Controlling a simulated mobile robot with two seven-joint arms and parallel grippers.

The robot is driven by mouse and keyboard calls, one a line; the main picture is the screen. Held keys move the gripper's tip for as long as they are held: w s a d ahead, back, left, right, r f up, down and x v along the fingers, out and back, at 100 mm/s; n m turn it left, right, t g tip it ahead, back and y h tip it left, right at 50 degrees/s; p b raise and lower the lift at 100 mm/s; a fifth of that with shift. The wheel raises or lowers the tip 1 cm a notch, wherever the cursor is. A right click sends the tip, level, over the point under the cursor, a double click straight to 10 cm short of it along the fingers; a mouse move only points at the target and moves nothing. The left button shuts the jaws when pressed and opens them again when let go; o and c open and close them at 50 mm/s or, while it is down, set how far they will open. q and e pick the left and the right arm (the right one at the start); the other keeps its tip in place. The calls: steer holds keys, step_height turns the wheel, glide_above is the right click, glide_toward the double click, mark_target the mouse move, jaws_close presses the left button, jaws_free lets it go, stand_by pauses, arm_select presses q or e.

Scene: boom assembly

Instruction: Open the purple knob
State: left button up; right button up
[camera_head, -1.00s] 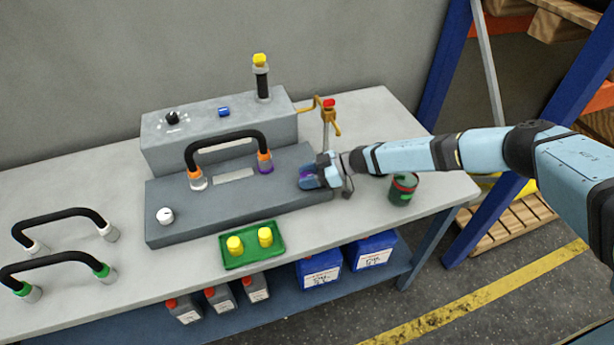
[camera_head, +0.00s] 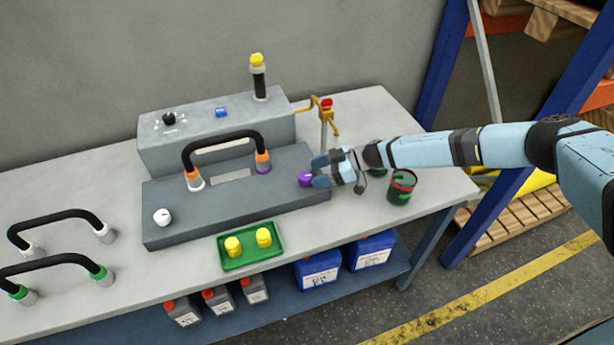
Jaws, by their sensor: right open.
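The purple knob (camera_head: 305,179) sits on the right end of the grey base block's top (camera_head: 225,205), in the head view. My right gripper (camera_head: 318,172) comes in from the right, just to the right of the knob. Its fingers are open and point left toward the knob. The knob is mostly visible and the jaws are not closed around it; whether a fingertip touches it I cannot tell. My left gripper is not in view.
A black hose (camera_head: 222,140) arches over the block. A white knob (camera_head: 162,217) is on the block's left end. A green tray (camera_head: 250,254) with yellow caps lies in front. A dark green can (camera_head: 401,187) stands right, below my forearm. A brass tap (camera_head: 328,118) stands behind my gripper.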

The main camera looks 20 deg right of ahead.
steer(key=v, duration=0.7)
steer(key=shift+d+b, duration=0.3)
steer(key=shift+b, duration=0.05)
steer(key=shift+s+r, duration=0.1)
steer(key=shift+s, duration=0.05)
